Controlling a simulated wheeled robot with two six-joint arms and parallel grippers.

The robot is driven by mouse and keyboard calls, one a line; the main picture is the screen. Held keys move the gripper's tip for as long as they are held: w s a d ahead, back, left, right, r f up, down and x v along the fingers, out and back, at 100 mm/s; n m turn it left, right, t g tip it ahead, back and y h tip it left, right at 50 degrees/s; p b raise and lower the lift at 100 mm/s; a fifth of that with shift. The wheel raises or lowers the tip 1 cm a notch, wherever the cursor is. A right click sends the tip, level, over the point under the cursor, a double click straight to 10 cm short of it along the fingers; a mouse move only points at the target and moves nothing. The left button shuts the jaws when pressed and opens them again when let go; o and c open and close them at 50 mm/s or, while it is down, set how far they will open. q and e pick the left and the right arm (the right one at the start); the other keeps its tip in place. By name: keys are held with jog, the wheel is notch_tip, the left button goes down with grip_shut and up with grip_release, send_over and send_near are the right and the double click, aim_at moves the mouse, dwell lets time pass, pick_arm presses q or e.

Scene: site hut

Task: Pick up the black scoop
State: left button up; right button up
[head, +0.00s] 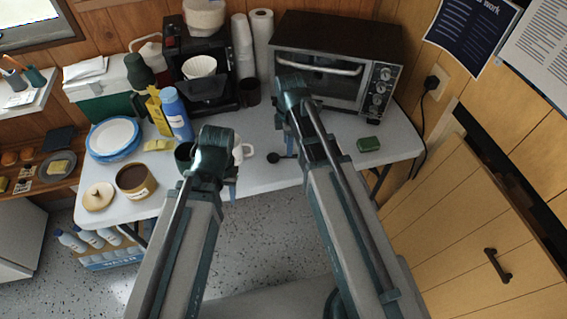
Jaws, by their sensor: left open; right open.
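The black scoop (273,157) lies on the light grey table near its front edge, between my two arms. Its round bowl is at the left and a short handle points right, toward my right arm. My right gripper (283,122) is above the table behind the scoop, in front of the toaster oven, open and apart from the scoop. My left gripper (231,181) is at the table's front edge, left of the scoop, open and apart from it. My own arm links partly hide both grippers, so their fingers are hard to make out.
A white mug (241,151) stands behind my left gripper. The toaster oven (335,62), a coffee maker (200,75) and paper towel roll (262,45) line the back.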

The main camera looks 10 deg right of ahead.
aim_at(283, 158)
notch_tip(283, 158, down, 5)
jog(key=b, duration=0.5)
jog(key=shift+d+f, duration=0.1)
jog(key=shift+f, duration=0.1)
jog(key=shift+r, duration=0.1)
jog(key=shift+c, duration=0.3)
grip_shut()
